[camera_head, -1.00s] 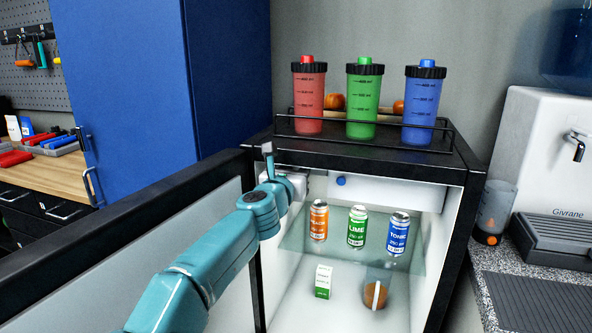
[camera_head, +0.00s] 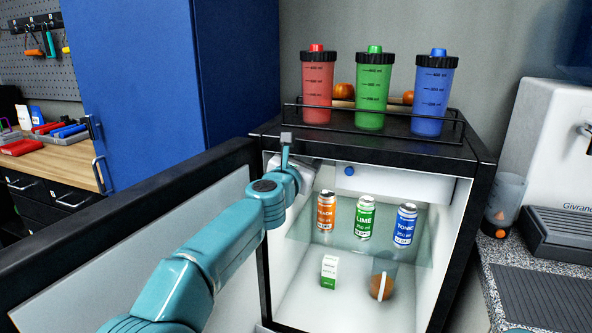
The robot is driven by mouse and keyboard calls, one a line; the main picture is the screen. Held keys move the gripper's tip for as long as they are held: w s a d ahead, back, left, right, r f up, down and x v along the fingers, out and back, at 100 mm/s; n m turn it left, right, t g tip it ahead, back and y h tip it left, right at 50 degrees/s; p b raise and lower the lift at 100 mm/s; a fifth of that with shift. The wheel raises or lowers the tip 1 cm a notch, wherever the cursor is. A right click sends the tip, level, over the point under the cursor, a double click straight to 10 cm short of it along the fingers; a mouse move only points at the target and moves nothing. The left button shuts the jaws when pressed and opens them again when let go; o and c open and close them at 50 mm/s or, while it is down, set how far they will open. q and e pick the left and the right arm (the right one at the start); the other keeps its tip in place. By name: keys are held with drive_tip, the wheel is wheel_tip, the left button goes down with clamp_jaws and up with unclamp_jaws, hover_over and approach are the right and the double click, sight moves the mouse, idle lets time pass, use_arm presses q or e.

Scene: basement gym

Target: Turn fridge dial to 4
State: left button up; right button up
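The small fridge (camera_head: 375,147) stands open, its door (camera_head: 130,240) swung out to the left. A small round blue knob (camera_head: 349,171) sits at the upper left of the white box inside; I see no numbers on it, and I cannot tell if it is the dial. My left arm reaches in from the left to the fridge's upper left inner corner. My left gripper (camera_head: 308,170) is there, left of the blue knob and mostly hidden behind my own wrist, so its fingers cannot be made out. My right gripper is not in view.
Orange, green and blue cans (camera_head: 365,217) stand on the glass shelf (camera_head: 420,250). A small carton (camera_head: 329,271) and a cup (camera_head: 381,283) are below. Red, green and blue shaker bottles (camera_head: 372,92) stand on the railed fridge top. A white dispenser (camera_head: 560,140) is at right.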

use_arm(q)
drive_tip(key=b+v, duration=0.9)
drive_tip(key=v, duration=0.7)
